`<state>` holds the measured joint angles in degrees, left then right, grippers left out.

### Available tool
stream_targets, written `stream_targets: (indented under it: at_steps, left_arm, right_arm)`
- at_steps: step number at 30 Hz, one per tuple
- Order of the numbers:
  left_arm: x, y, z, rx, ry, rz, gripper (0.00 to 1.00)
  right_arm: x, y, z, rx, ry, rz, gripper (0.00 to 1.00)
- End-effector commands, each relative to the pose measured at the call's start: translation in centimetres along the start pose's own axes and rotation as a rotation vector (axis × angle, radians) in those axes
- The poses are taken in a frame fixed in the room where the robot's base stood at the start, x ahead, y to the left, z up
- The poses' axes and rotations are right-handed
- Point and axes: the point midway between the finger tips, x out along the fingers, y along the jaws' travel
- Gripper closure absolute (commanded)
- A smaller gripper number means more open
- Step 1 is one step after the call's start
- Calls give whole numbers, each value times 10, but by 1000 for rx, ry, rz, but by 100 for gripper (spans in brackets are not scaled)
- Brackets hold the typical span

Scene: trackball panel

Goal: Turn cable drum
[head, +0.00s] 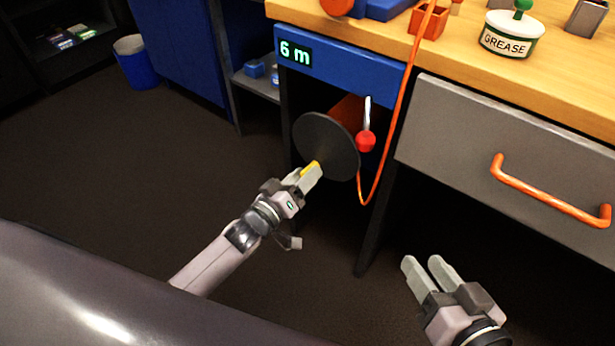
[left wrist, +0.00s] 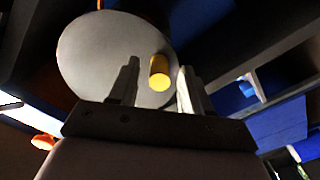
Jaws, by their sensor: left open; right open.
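The cable drum (head: 322,140) is under the workbench, with a dark grey round disc facing out and an orange-red core behind it. The disc also shows in the left wrist view (left wrist: 100,52). A yellow handle (head: 310,167) sticks out from the disc near its lower edge; in the left wrist view the handle (left wrist: 159,73) stands between my left fingers. My left gripper (head: 312,176) is open around the handle, partly hiding it in the head view. My right gripper (head: 424,268) is open and empty, in front of the bench and apart from the drum.
A red-knobbed lever (head: 366,140) hangs right of the drum. An orange cable (head: 390,140) runs from the benchtop down beside it. A blue panel reads "6 m" (head: 296,53). A grey drawer (head: 480,140) with an orange handle (head: 550,194) is at the right.

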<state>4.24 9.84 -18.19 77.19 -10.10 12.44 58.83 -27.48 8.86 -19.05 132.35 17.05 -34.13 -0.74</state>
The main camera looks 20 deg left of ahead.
Motion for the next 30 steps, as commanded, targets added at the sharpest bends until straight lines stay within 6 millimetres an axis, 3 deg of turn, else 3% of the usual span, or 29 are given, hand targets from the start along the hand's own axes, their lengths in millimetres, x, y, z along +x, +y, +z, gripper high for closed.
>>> stream_targets:
  at_steps: [6, 14, 18, 19, 30]
  left_arm:
    - [14, 0, 1, 0, -1, 1, 52]
    - [15, 0, 0, 0, -1, 0, 52]
    - [15, 0, 0, 0, -1, 0, 94]
    - [15, 0, 0, 0, -1, 0, 100]
    - [15, 0, -2, 34, 0, 0, 100]
  right_arm:
    - [-2, 4, 1, -30, 18, 14, 57]
    - [-3, 4, 0, -33, 20, 16, 57]
    - [-3, 4, 0, -33, 20, 16, 57]
    - [-3, 4, 0, -33, 20, 16, 57]
    - [-4, 2, -2, -26, 17, 12, 57]
